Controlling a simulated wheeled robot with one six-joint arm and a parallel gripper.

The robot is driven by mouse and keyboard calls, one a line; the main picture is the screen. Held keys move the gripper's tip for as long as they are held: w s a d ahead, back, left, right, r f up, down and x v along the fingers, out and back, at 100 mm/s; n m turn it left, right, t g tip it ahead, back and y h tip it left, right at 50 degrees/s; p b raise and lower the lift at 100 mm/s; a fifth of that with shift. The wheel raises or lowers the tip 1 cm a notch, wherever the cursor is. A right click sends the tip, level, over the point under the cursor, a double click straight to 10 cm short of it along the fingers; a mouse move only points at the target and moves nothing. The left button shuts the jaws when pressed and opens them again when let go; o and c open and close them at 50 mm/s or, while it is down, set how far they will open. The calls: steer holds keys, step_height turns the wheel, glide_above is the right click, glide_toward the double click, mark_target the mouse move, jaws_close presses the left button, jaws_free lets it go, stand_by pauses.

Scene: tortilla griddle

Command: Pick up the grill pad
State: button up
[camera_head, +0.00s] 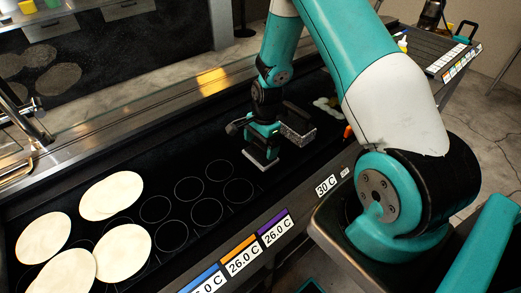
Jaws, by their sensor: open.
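What looks like the grill pad (297,133) is a block with speckled grey sides and a dark top. It rests on the black griddle (215,150) near the middle of the view. My gripper (270,148) is low over the griddle, just left of the block, and open. A pale flat piece at the gripper's lower left is close to the griddle surface. Part of the block is hidden behind the gripper, and I cannot tell whether they touch.
Several pale tortillas (111,196) lie on the griddle at the lower left, some overlapping. Circle outlines mark the bare griddle between them and my gripper. A front rail with temperature labels (243,261) borders the griddle. Small pale items (327,104) lie beyond the block.

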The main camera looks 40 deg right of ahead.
steer(key=shift+f, duration=0.5)
steer(key=c, duration=1)
